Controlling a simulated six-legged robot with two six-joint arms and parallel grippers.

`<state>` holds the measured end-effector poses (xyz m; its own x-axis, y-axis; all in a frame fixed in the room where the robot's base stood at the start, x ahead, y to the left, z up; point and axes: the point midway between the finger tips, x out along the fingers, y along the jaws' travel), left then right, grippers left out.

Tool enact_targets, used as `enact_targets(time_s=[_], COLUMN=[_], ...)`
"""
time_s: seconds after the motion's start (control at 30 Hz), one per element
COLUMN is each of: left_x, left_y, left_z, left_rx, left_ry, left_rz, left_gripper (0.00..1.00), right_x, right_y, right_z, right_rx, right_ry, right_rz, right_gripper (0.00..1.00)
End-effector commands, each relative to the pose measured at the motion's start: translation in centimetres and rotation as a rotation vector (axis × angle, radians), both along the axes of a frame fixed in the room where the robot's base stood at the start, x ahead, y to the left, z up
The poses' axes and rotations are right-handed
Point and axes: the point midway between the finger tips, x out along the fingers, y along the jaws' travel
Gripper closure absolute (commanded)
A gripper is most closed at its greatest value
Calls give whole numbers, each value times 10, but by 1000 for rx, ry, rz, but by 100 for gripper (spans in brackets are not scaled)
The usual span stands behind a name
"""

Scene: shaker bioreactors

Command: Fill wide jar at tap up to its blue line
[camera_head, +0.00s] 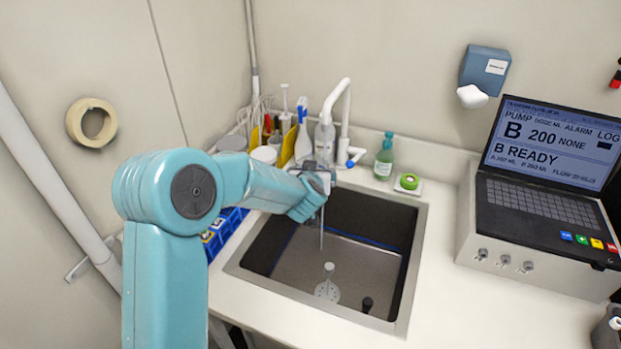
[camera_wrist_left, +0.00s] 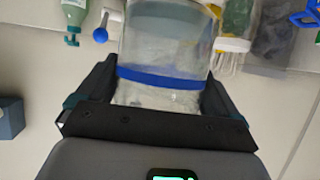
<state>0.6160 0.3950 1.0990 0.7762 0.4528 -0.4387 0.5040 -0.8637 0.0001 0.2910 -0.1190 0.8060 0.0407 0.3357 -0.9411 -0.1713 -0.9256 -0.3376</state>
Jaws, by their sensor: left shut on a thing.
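The wide jar (camera_wrist_left: 168,35) is clear with a blue line (camera_wrist_left: 170,78) around it. It sits between the two dark fingers of my left gripper (camera_wrist_left: 158,90), which is shut on it. The water level in the jar cannot be made out. In the head view my left gripper (camera_head: 318,183) is over the back of the sink, below the tap. A translucent body (camera_head: 325,140), likely the jar, shows under the white tap (camera_head: 341,92). A thin stream (camera_head: 321,230) hangs below the gripper into the sink. The blue tap lever (camera_head: 354,160) is beside it. My right gripper is out of view.
Bottles and tools crowd the left corner. A laptop-like pump console (camera_head: 535,215) is at right. The counter at front right is clear.

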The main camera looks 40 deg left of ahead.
Motion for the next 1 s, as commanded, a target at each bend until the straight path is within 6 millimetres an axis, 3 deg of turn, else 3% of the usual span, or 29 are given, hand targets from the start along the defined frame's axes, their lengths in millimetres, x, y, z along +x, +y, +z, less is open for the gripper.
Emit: enact_targets(time_s=[0.33, 0.53, 1.0], left_x=[40, 60, 101], left_y=[9, 16, 29], left_z=[2, 5, 0], left_rx=[0, 1, 1], left_ry=[-1, 0, -1], left_rz=[0, 0, 0], left_gripper=[45, 45, 45], right_x=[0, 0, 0], right_y=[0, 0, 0], right_z=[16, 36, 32], right_rx=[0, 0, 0], right_ry=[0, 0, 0], right_rz=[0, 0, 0], right_gripper=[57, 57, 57])
